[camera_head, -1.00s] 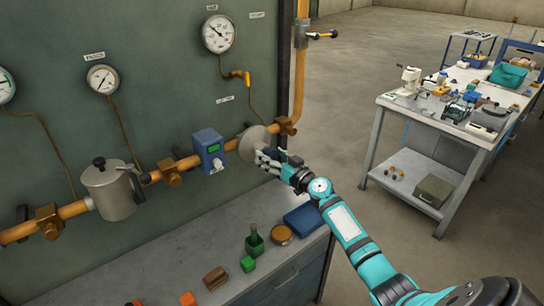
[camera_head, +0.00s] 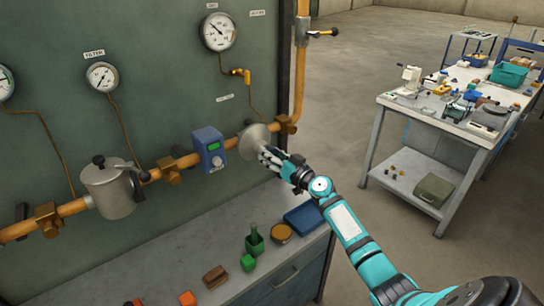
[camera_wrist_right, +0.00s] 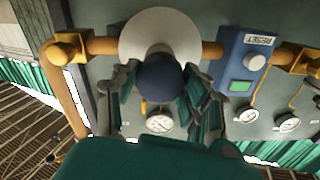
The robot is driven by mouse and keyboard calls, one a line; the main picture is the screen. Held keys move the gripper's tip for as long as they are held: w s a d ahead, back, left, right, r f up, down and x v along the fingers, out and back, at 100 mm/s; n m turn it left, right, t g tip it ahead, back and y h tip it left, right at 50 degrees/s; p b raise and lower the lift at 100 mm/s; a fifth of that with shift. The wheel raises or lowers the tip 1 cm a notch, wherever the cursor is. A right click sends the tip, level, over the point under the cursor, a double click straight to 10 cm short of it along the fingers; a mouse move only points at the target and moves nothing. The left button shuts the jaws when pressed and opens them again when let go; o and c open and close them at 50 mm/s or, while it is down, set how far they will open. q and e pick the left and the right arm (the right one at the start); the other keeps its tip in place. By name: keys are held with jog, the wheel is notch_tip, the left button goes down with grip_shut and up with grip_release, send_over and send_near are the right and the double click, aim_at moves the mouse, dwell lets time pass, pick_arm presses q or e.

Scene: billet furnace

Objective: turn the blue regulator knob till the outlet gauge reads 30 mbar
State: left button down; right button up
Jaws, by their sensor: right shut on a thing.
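The blue regulator knob (camera_wrist_right: 160,75) sits in front of the pale round regulator body (camera_wrist_right: 160,35), which also shows on the orange pipe in the head view (camera_head: 254,138). My right gripper (camera_wrist_right: 160,90) has its fingers on both sides of the knob and is shut on it. In the head view my right gripper (camera_head: 268,155) reaches the front of the regulator and its fingers hide the knob. The outlet gauge (camera_head: 219,31) is the white dial above the regulator; its needle points toward the upper left, but its scale is too small to read. My left gripper is out of view.
A blue box with a green display (camera_head: 209,148) stands on the pipe left of the regulator. A metal filter pot (camera_head: 109,190) and another gauge (camera_head: 102,77) are farther left. The bench (camera_head: 150,263) below holds small blocks, a bottle holder and a blue case (camera_head: 304,217).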

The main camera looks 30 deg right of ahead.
jog(key=m+b, duration=0.1)
jog(key=m, duration=0.3)
jog(key=shift+m+b, duration=0.5)
jog(key=shift+m, duration=1.8)
jog(key=o, duration=1.2)
jog(key=shift+d, duration=0.1)
